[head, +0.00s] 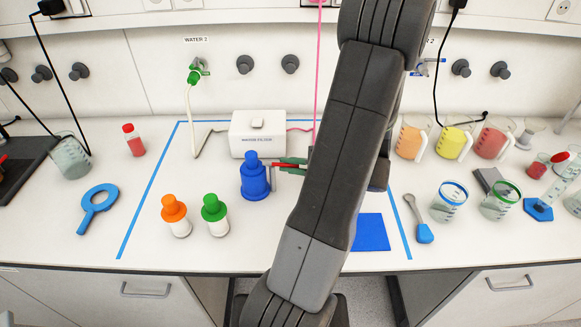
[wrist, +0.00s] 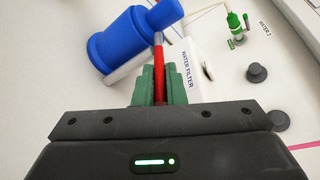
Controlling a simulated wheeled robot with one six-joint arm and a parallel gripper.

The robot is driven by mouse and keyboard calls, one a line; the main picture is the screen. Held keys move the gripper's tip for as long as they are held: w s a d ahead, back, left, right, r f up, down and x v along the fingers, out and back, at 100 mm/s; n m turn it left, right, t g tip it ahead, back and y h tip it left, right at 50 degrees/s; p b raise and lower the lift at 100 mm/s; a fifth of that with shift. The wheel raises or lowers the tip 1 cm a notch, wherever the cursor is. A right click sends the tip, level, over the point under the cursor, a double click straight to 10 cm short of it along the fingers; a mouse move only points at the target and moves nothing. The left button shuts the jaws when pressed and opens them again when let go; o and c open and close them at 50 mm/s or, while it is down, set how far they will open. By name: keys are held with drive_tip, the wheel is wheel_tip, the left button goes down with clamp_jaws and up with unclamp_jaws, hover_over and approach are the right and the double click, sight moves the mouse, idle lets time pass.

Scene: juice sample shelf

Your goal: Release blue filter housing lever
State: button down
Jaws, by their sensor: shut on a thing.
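The blue filter housing (head: 255,182) stands upright on the bench, in front of the white water filter box (head: 257,135). Its red lever (wrist: 159,62) sticks out on the right side in the head view and toward me in the wrist view, where the housing (wrist: 122,42) is at upper left. My gripper (head: 290,164) comes from the right with green fingers. In the wrist view my gripper (wrist: 159,84) is shut on the red lever, one finger on each side. The lever's lower end is hidden between the fingers.
An orange-capped bottle (head: 175,216) and a green-capped bottle (head: 215,215) stand front left of the housing. A blue mat (head: 371,232) lies at front right. Beakers with juice (head: 411,139) stand further right.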

drive_tip(key=m+t+h+b, duration=0.1)
drive_tip(key=s+m+t+h+b, duration=0.1)
drive_tip(key=m+t+b, duration=0.1)
drive_tip(key=s+m+t+h+b, duration=0.1)
drive_tip(key=t, duration=0.1)
drive_tip(key=shift+a+f+b, duration=0.25)
drive_tip(key=shift+b, duration=0.15)
drive_tip(key=shift+s+a+r+m+t+h+b, duration=0.1)
drive_tip(key=shift+s+a+m+t+h+b, duration=0.1)
drive_tip(key=shift+m+t+h+b, duration=0.4)
drive_tip(key=shift+s+a+m+t+h+b, duration=0.15)
drive_tip(key=shift+m+t+h+b, duration=0.2)
drive_tip(key=shift+m+h+b, duration=0.4)
drive_tip(key=shift+s+a+r+m+t+h+b, duration=0.1)
drive_tip(key=shift+s+m+t+h+b, duration=0.15)
drive_tip(key=shift+m+t+h, duration=0.45)
drive_tip(key=shift+h, duration=0.35)
drive_tip(key=c, duration=1.5)
unclamp_jaws()
drive_tip(key=v, duration=1.3)
drive_tip(key=shift+s+d+r, duration=0.2)
drive_tip(key=shift+s+r, duration=0.05)
